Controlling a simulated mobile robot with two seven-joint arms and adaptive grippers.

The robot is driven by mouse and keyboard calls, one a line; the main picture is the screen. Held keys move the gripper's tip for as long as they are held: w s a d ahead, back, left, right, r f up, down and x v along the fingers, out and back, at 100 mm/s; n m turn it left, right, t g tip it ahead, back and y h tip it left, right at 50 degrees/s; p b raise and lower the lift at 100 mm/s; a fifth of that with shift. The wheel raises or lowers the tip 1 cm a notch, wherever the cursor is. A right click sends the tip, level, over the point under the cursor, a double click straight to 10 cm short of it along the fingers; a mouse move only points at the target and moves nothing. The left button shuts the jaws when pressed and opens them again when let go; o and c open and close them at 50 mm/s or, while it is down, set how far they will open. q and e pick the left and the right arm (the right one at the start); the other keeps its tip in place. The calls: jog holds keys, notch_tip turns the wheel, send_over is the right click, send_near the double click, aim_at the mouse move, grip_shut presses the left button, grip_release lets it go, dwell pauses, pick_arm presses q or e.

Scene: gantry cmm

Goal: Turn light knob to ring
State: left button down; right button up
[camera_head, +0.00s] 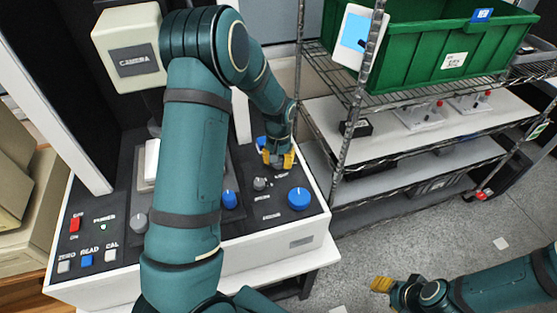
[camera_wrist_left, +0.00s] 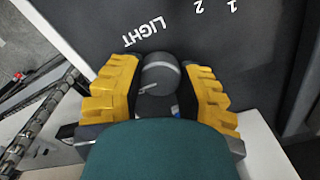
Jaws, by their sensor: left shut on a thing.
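The light knob (camera_wrist_left: 158,72) is a grey round knob on the dark panel, beside the word LIGHT, in the left wrist view. My left gripper (camera_wrist_left: 160,98) has its yellow fingers on both sides of the knob and is shut on it. In the head view the left gripper (camera_head: 279,160) is at the panel's far right part, and the knob is mostly hidden between the fingers. I cannot read a ring mark in either view. My right gripper (camera_head: 382,285) is low at the right, away from the panel; its finger opening is unclear.
The control panel (camera_head: 118,205) carries other grey knobs, a blue knob (camera_head: 299,198), a smaller blue knob (camera_head: 229,199) and a red switch (camera_head: 76,223). A camera box (camera_head: 133,58) stands behind. A wire shelf with a green bin (camera_head: 440,50) stands right. Floor between is mostly clear.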

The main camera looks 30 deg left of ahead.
pick_arm(q)
jog(key=c, duration=0.5)
grip_release()
notch_tip(320, 180, up, 12)
dwell(0.6)
